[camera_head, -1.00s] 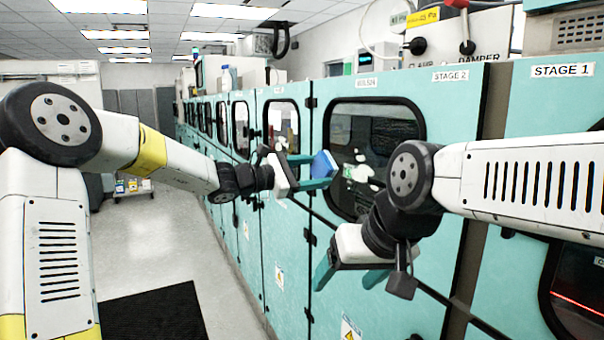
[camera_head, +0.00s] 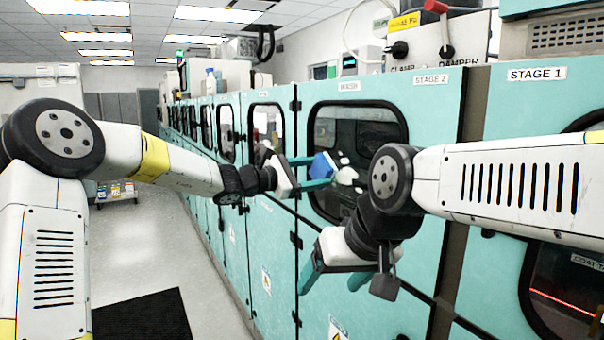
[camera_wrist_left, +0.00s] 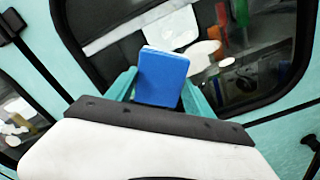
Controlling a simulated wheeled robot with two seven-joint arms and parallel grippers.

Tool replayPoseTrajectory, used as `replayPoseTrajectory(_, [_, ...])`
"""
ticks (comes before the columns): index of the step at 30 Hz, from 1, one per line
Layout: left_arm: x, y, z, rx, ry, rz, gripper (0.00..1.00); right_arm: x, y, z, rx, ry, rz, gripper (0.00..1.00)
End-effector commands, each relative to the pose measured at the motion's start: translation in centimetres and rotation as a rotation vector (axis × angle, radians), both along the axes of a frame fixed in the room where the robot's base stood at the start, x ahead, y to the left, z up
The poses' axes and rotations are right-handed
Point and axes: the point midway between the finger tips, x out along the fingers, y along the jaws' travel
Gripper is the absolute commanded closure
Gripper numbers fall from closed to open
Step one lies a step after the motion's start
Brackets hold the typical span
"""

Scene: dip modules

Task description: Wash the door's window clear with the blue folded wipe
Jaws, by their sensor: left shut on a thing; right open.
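The teal door's window (camera_head: 335,125), a dark pane with rounded corners, is right of centre under a STAGE 2 label. White blotches (camera_head: 346,175) lie on its lower part; the left wrist view shows them too (camera_wrist_left: 200,50). My left gripper (camera_head: 314,172) is shut on the blue folded wipe (camera_head: 323,164), held in front of the window's lower left part. In the left wrist view the wipe (camera_wrist_left: 162,78) stands up between the teal fingers. I cannot tell whether it touches the glass. My right gripper (camera_head: 333,277) is open and empty, below the window, in front of the door.
More teal doors with windows (camera_head: 226,133) run away to the left. A STAGE 1 door (camera_head: 512,95) is at the right. A black mat (camera_head: 145,315) lies on the open grey floor (camera_head: 150,245). My right forearm covers part of the window's right side.

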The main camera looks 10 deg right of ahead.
Motion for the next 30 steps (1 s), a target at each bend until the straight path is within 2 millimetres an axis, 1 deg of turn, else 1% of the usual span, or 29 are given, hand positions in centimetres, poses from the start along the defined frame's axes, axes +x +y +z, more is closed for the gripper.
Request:
replayPoseTrajectory(8, [0.0,-0.1,0.0,0.0,0.0,0.0,0.72,0.0,0.0,0.0,0.0,0.0,0.0,0.25])
replayPoseTrajectory(30, [0.5,-1.5,0.0,0.0,0.0,0.0,0.72,0.0,0.0,0.0,0.0,0.0,0.0,0.25])
